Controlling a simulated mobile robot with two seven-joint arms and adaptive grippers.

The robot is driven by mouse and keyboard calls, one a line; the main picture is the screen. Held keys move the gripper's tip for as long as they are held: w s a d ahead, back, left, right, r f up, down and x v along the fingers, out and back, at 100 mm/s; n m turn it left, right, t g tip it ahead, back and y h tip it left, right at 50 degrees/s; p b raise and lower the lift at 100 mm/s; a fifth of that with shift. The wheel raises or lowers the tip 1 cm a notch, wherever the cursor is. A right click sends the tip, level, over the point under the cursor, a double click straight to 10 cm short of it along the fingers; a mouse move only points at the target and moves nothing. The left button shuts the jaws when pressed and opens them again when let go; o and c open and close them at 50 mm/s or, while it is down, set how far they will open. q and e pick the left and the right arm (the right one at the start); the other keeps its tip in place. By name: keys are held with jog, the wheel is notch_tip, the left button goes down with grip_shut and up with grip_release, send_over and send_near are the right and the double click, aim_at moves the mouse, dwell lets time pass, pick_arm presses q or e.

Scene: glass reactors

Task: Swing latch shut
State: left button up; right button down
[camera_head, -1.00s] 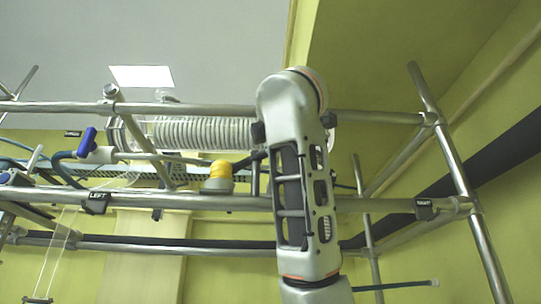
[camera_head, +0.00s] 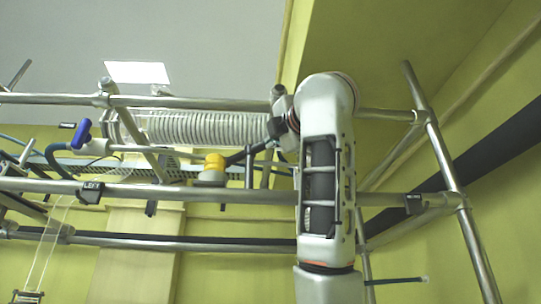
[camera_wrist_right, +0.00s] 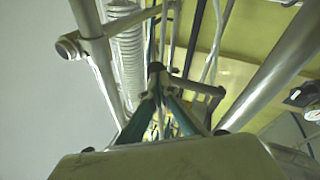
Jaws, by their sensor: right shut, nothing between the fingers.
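My right arm rises in the head view, and its gripper (camera_head: 278,128) shows small and dark at its upper left, near the upper front rail. In the right wrist view the two fingers of this gripper (camera_wrist_right: 156,70) come together at the tips, shut with nothing between them. A grey bar (camera_wrist_right: 195,86) shows beside the fingertips there; I cannot tell whether they touch it. I cannot single out the latch with certainty. My left gripper is not in view.
Metal frame rails (camera_head: 200,103) cross in front, with a ribbed glass coil (camera_head: 205,129) behind. A blue-handled valve (camera_head: 83,131) and a yellow-topped fitting (camera_head: 214,163) stand left of my arm. In the wrist view a thick rail (camera_wrist_right: 275,65) runs close on the right.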

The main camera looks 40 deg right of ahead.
jog(key=d+n+y, duration=0.1)
jog(key=y, duration=0.1)
jog(key=d+n+y, duration=0.1)
jog(key=y, duration=0.1)
jog(key=d+n+t+y+b, duration=0.1)
jog(key=y, duration=0.1)
jog(key=shift+w+d+n+y, duration=0.15)
jog(key=shift+w+n+y, duration=0.15)
jog(key=shift+y, duration=0.1)
jog(key=shift+w+d+n+y, duration=0.15)
jog(key=shift+d+n+y, duration=0.25)
jog(key=shift+y, duration=0.45)
jog(key=shift+w+d+n+y, duration=0.15)
jog(key=shift+d+n+y, duration=0.25)
jog(key=shift+y, duration=0.45)
jog(key=shift+w+d+p, duration=0.35)
jog(key=shift+d, duration=0.1)
dwell(0.8)
jog(key=shift+a, duration=0.1)
